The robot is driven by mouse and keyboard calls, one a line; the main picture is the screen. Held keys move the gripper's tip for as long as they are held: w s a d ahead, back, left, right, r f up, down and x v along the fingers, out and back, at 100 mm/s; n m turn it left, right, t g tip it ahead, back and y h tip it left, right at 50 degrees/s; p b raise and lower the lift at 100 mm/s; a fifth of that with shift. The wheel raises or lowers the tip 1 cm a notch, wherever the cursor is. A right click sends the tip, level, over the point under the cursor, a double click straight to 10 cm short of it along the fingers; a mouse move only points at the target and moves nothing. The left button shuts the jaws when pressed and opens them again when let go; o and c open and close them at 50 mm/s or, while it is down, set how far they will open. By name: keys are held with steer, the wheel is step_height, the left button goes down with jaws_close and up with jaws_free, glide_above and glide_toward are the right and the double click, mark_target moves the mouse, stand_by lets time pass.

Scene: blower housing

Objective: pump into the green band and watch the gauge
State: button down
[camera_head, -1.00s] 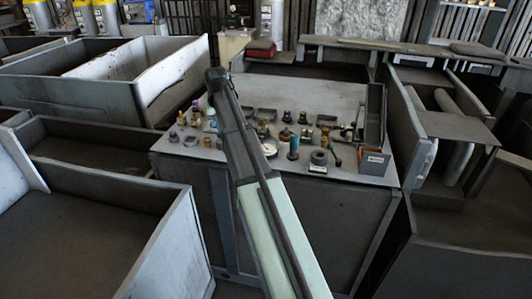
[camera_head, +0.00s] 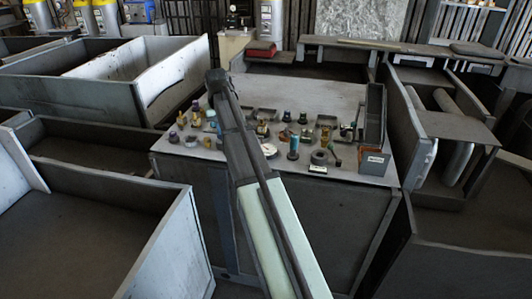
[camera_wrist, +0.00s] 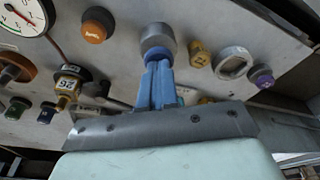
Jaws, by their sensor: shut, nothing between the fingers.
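The gauge (camera_wrist: 28,12) is cut off by the top left corner of the wrist view. Its face is white with dark marks and some red; I cannot make out a green band. In the head view the gauge (camera_head: 268,149) is small, beside my arm, and unreadable. My gripper (camera_wrist: 158,68) has blue fingers, shut together with nothing between them. Their tips are at a grey round-topped knob (camera_wrist: 158,38); I cannot tell whether they touch it. My arm hides most of the gripper in the head view. I cannot tell which part is the pump.
An orange knob (camera_wrist: 95,25), a brass fitting (camera_wrist: 68,85), yellow fitting (camera_wrist: 199,54), pale ring (camera_wrist: 233,62) and purple-topped part (camera_wrist: 262,76) surround the fingers. A grey bin (camera_head: 373,160) stands at the table's right. The table's back (camera_head: 310,90) is mostly clear.

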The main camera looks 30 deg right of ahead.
steer(key=shift+f, duration=0.5)
steer(key=shift+r, duration=0.75)
stand_by(0.4)
